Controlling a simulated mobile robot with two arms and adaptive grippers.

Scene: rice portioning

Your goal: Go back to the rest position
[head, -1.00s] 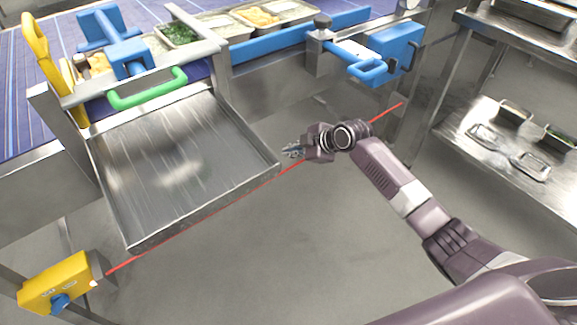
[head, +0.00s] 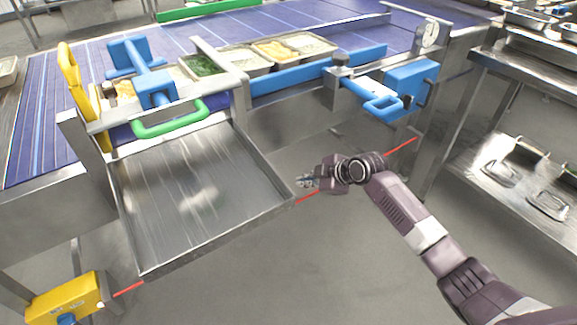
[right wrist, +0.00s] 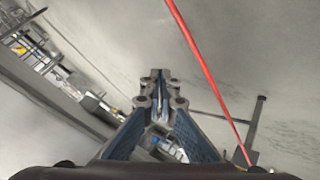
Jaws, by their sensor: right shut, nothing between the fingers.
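My right gripper (head: 306,182) is in the middle of the head view, just right of the metal tray's right corner, with empty floor below it. Its fingers are together and hold nothing. In the right wrist view the closed fingers (right wrist: 160,85) point away over the grey floor. My right arm comes in from the lower right. My left gripper is not in view.
The steel tray (head: 143,262) juts out from the conveyor (head: 300,38). A red beam (head: 402,147) runs past the gripper toward a yellow box (head: 62,298). Food containers (head: 206,66) stand on the line. A steel shelf (head: 477,180) is at right. Open floor lies in front.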

